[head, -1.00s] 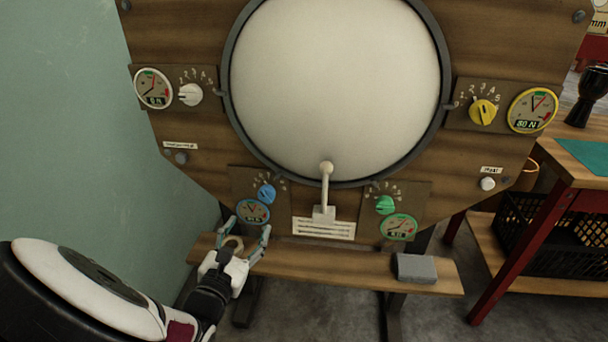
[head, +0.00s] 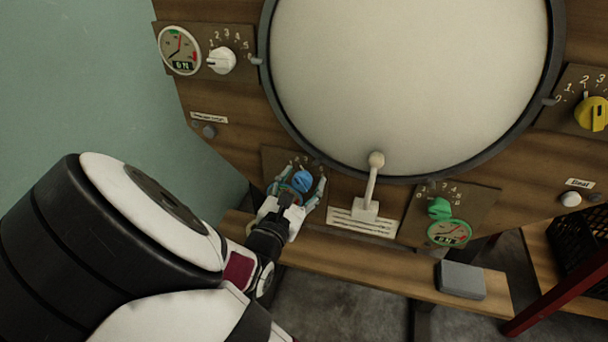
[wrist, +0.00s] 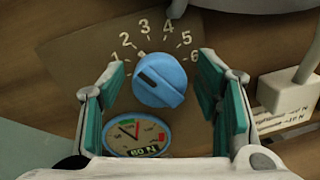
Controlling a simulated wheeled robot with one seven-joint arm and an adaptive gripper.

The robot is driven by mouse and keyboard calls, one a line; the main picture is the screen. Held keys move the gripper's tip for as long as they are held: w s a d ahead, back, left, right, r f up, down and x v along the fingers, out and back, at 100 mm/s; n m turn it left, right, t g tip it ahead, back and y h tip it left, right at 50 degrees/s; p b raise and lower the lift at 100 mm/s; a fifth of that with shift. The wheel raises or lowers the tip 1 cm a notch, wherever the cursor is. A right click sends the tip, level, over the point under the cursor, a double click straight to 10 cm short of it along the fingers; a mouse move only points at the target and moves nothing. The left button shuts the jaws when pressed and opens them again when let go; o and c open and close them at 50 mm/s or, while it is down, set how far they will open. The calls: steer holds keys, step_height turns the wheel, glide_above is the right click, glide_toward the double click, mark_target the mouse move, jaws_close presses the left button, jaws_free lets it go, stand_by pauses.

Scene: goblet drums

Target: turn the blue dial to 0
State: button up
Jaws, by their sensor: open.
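The blue dial (wrist: 160,80) sits on a wooden plate between my finger pads in the wrist view, with clear gaps on both sides. It also shows in the head view (head: 302,180). A ridge with a dark mark slants across its face, the mark toward the upper left; the exact number it meets is hard to tell. Numbers 1 to 6 arc above it; no 0 is clearly visible. The gauge (wrist: 137,137) below it has a red needle and a small readout, partly hidden by my gripper. My gripper (head: 299,186) is open around the dial, not touching it.
A white lever (head: 374,185) stands right of the blue dial. The green dial (head: 439,208) is further right, the white dial (head: 221,61) upper left, the yellow dial (head: 591,114) far right. A wooden ledge (head: 390,270) with a grey block (head: 461,280) runs below.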

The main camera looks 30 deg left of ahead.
steer(key=shift+w, duration=0.15)
steer(key=c, duration=1.2)
steer(key=shift+r+n+p, duration=0.1)
steer(key=shift+n+p, duration=0.2)
steer(key=shift+p, duration=0.2)
steer(key=shift+r+n+p, duration=0.1)
steer(key=shift+n+p, duration=0.8)
steer(key=shift+p, duration=0.25)
steer(key=n+p, duration=0.2)
steer(key=shift+n+p, duration=0.35)
steer(key=shift+n, duration=0.05)
steer(key=n+p, duration=0.2)
steer(key=n, duration=0.1)
steer(key=shift+a+n+t+y+p, duration=0.1)
steer(key=shift+n+t+y+p, duration=0.2)
steer(key=shift+n+p, duration=0.9)
steer(key=shift+n, duration=0.8)
steer(key=shift+f, duration=0.2)
